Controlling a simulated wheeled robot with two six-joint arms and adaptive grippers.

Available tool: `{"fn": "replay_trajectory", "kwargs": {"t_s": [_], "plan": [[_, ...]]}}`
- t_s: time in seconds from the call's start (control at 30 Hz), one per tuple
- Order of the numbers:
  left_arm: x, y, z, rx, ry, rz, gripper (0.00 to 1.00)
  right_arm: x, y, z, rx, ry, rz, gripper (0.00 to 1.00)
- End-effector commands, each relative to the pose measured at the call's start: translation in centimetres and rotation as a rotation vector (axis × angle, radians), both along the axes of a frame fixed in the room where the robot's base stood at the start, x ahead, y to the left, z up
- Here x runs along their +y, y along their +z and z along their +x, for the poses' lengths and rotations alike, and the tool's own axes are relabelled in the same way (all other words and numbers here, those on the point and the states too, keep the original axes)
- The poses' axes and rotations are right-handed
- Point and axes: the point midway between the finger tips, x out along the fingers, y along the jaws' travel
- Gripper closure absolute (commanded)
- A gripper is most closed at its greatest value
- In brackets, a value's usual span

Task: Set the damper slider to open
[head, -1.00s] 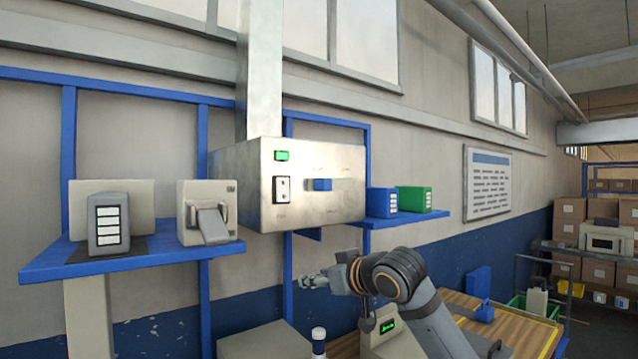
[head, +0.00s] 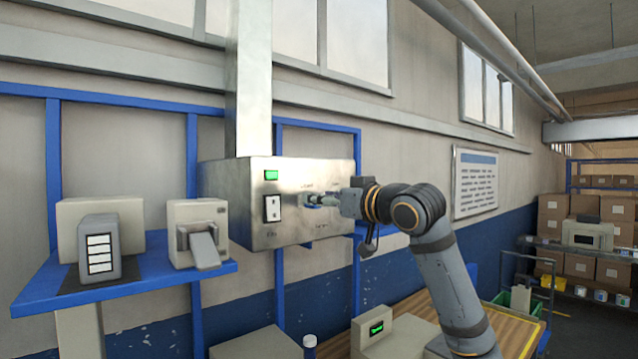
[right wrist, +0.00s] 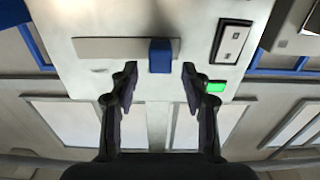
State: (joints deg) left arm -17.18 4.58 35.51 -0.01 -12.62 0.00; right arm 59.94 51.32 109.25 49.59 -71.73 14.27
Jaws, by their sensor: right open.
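The damper slider is a blue knob (right wrist: 160,55) on a pale slotted strip (right wrist: 105,48) on the front of a metal box (head: 283,236). In the right wrist view, which is turned over, the knob sits towards the strip's right end, nearer the rocker switch. My right gripper (right wrist: 160,72) is open, one finger on each side of the knob's line, with the knob at or just beyond the fingertips. In the head view my right gripper (head: 322,200) is at the box front and largely hides the knob. My left gripper is out of view.
A rocker switch (head: 271,208) and a lit green lamp (head: 271,175) are left of the slider in the head view. A blue shelf (head: 135,282) at left carries a grey labelled box (head: 99,248) and a dispenser (head: 198,235). A wooden table (head: 410,305) stands below my arm.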

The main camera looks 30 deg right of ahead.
Motion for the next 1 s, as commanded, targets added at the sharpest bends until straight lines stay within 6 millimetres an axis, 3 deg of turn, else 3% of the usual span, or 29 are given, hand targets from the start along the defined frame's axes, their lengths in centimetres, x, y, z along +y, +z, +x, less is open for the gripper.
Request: {"fn": "replay_trajectory", "kwargs": {"t_s": [0.13,0.43,0.77,1.0], "plan": [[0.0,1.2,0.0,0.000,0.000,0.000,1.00,0.1,0.1,1.5,0.001,0.001,0.002,0.53],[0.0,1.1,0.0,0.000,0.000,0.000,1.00,0.1,-0.1,1.8,0.000,-0.001,-0.001,0.53],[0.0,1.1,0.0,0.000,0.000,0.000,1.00,0.1,-0.1,1.7,-0.001,-0.001,-0.001,0.98],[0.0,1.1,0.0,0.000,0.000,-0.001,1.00,0.1,-0.1,1.7,-0.001,-0.001,-0.001,1.00]]}}
